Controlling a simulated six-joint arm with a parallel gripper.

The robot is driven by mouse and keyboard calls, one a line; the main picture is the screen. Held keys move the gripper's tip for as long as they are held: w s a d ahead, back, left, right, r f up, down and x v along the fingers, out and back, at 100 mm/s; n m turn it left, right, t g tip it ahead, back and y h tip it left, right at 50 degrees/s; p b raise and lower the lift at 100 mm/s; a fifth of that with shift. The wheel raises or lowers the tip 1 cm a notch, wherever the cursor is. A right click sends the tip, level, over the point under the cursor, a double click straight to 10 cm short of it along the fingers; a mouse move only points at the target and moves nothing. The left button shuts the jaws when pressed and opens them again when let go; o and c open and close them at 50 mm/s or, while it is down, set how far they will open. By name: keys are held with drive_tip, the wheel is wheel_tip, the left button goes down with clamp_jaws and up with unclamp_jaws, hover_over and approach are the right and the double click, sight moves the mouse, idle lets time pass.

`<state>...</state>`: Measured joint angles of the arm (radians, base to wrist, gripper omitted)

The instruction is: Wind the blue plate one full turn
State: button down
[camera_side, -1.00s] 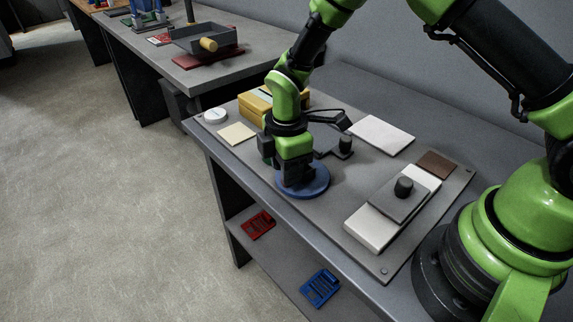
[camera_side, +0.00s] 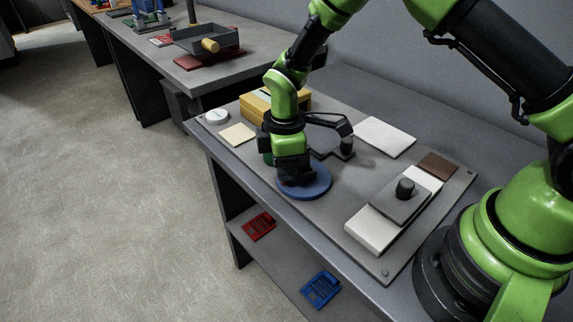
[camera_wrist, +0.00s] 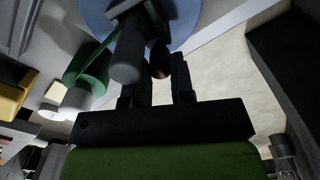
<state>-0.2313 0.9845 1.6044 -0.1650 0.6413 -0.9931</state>
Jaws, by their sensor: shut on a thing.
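The blue plate (camera_side: 318,187) is a round disc near the front edge of the grey board. My gripper (camera_side: 293,184) points down over its left part and hides part of it. In the wrist view the blue plate (camera_wrist: 190,18) shows at the top, with a grey bar and a grey cylinder (camera_wrist: 128,58) in front of it. My gripper's two dark fingers (camera_wrist: 160,75) straddle a small dark reddish knob (camera_wrist: 160,60) and are shut on it. How the knob joins the plate is hidden.
A green cylinder (camera_wrist: 90,72) stands close beside the plate. A yellow box (camera_side: 256,105), a cream square (camera_side: 237,134) and a white round dial (camera_side: 216,116) lie beyond. A grey block with a black knob (camera_side: 404,188) is at right. A white panel (camera_side: 384,137) lies behind.

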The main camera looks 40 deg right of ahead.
drive_tip(key=shift+w+d+m, duration=0.1)
drive_tip(key=shift+w+m, duration=0.15)
drive_tip(key=shift+m, duration=0.5)
drive_tip(key=shift+w+d+m, duration=0.1)
drive_tip(key=shift+w+m, duration=0.15)
drive_tip(key=shift+m, duration=0.5)
drive_tip(key=shift+w+d+m, duration=0.15)
drive_tip(key=shift+w+m, duration=0.1)
drive_tip(key=shift+m, duration=0.5)
drive_tip(key=shift+w+d+m, duration=0.15)
drive_tip(key=shift+w+m, duration=0.05)
drive_tip(key=shift+m, duration=0.55)
drive_tip(key=shift+w, duration=0.1)
drive_tip(key=c, duration=1)
unclamp_jaws()
wheel_tip(320, 180, up, 10)
drive_tip(key=shift+d+r, duration=0.1)
